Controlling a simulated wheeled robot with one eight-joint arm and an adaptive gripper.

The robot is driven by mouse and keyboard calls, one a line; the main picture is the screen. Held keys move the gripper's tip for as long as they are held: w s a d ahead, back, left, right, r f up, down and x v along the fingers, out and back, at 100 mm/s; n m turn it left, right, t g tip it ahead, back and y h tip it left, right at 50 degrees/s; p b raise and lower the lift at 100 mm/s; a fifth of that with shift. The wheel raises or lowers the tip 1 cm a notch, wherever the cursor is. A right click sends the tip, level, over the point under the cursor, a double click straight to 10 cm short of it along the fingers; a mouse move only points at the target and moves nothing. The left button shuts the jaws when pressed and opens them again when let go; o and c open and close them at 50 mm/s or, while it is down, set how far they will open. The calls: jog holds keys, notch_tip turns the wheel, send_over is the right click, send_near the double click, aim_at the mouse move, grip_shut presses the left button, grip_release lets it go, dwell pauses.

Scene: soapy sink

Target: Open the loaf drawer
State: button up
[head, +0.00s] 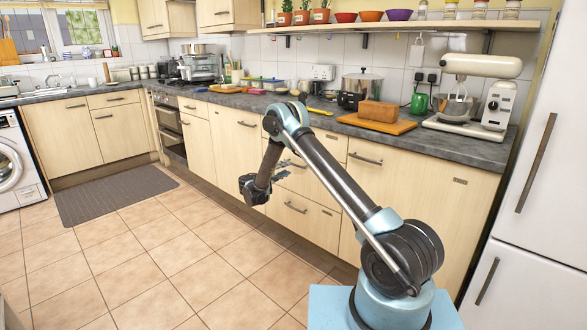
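A brown loaf (379,111) rests on a wooden board on the worktop. Below and left of it is a stack of pale wood drawers (322,188), partly hidden behind my arm. The lower drawer has a dark bar handle (296,208). The drawer fronts look flush and closed. No marking shows which one is the loaf drawer. My gripper (287,173) hangs in front of the stack, its dark fingers pointing right, near an upper handle. Its fingers are small and dark against the fronts, so their opening and any contact cannot be told.
Right of the stack is a wide cupboard front (420,195) with a bar handle. A white fridge (540,180) stands at far right. A stand mixer (480,90) is on the worktop (455,146). Tiled floor (185,250) is clear at left; a grey mat (115,195) lies farther off.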

aim_at(294, 165)
jog(key=x, duration=0.7)
jog(key=shift+w+d, duration=0.15)
jog(key=shift+w, duration=0.1)
grip_shut()
